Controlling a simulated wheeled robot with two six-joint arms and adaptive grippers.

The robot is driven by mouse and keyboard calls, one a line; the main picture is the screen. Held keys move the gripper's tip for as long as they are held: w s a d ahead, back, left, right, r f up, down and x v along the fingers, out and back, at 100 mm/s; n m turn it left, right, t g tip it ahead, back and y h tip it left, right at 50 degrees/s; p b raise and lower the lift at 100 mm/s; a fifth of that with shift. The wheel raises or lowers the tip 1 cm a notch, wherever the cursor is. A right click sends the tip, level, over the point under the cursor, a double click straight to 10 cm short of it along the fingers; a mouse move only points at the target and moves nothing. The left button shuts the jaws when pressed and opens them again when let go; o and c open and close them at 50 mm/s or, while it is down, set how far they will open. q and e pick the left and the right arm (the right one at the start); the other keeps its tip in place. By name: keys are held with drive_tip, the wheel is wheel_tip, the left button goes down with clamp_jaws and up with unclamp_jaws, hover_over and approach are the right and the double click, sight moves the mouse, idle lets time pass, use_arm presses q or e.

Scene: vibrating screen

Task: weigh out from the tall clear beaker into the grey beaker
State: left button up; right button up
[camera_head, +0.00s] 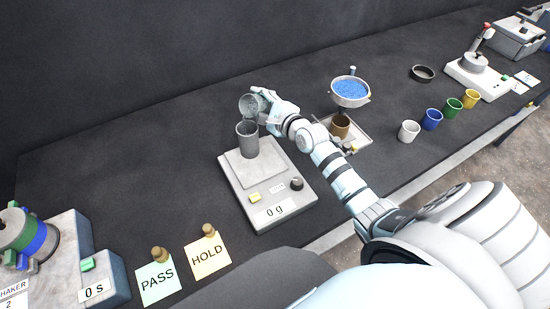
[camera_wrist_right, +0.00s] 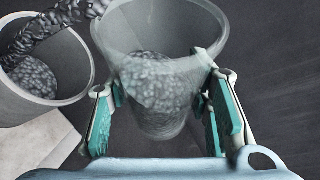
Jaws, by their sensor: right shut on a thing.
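The tall clear beaker (camera_head: 249,105) is tilted above the grey beaker, in the grip of my right gripper (camera_head: 262,99). In the right wrist view the clear beaker (camera_wrist_right: 165,45) sits between the two green-padded fingers, with grey granules low inside it. The grey beaker (camera_head: 246,143) stands upright on the pan of the scale (camera_head: 270,190), whose label reads 0 g. In the right wrist view the grey beaker (camera_wrist_right: 18,98) holds grey granules, and a stream of granules runs into its mouth. My left gripper is not in view.
PASS (camera_head: 157,285) and HOLD (camera_head: 208,259) cards with knobs lie in front. A shaker (camera_head: 75,240) stands at left. A funnel of blue granules (camera_head: 350,92) is over a brown cup (camera_head: 340,127) at right. Several coloured cups, including a white one (camera_head: 409,131), stand further right.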

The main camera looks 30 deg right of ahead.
idle(0.4)
drive_tip(key=shift+r+n+h+p, duration=0.15)
drive_tip(key=shift+n+h+p, duration=0.15)
drive_tip(key=shift+n, duration=0.3)
idle(7.0)
